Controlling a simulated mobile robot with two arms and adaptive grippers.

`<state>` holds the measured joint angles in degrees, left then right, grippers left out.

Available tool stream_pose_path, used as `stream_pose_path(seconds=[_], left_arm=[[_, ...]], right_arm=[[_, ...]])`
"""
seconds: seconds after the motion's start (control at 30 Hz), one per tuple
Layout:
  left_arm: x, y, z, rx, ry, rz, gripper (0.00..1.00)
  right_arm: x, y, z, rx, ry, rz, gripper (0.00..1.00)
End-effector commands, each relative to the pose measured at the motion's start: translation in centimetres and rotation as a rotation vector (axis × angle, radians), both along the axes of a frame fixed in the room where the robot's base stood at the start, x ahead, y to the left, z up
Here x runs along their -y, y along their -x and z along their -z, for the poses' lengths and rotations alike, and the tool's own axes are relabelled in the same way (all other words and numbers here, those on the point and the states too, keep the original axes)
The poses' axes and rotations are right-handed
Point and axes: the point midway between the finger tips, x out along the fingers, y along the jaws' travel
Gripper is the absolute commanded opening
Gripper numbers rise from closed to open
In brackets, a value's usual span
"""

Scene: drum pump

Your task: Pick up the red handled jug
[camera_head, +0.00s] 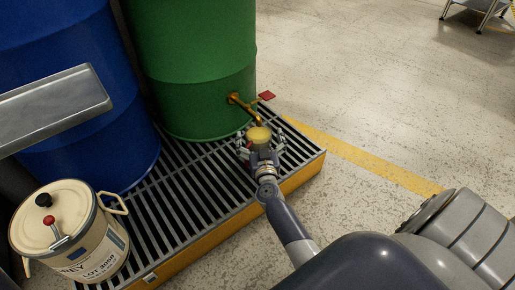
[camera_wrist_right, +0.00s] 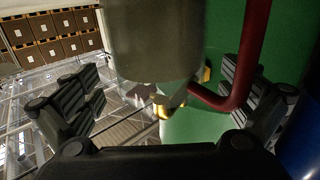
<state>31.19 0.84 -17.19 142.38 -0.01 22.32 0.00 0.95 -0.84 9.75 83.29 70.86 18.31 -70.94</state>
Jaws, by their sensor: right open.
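The jug shows in the wrist view as a grey metal cylinder (camera_wrist_right: 155,38) with a dark red handle (camera_wrist_right: 256,55) on its right side. In the head view, a round yellow top (camera_head: 259,133), apparently the jug's, shows below the brass tap (camera_head: 244,106) of the green drum. My right gripper (camera_head: 261,147) is open at the jug, with its fingers on either side. In the wrist view the handle passes close to the right finger (camera_wrist_right: 245,85); I cannot tell whether they touch. The jug's lower part is hidden in the head view. My left gripper is not in view.
The green drum (camera_head: 195,65) and a blue drum (camera_head: 80,110) stand on a slatted grate (camera_head: 195,205) with a yellow edge. A cream lidded container (camera_head: 70,225) stands at the front left. A metal ledge (camera_head: 50,108) juts in from the left.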

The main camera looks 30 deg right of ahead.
Motion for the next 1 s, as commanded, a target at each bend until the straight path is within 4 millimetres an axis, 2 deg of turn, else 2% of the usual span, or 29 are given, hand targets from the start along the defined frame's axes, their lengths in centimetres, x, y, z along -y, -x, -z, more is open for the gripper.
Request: stream_pose_path(seconds=[0.03,0.4,0.43,1.0], left_arm=[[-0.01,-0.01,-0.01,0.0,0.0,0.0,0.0],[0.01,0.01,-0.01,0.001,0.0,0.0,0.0],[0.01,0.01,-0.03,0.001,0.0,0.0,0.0],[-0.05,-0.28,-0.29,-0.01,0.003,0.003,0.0]], right_arm=[[0.0,0.01,-0.02,0.0,0.0,0.0,1.0],[0.01,0.03,-0.02,0.001,0.0,0.0,0.16],[0.05,-0.05,-0.34,0.005,0.003,0.001,0.12],[0.05,-0.13,-0.74,0.005,0.003,0.001,0.11]])
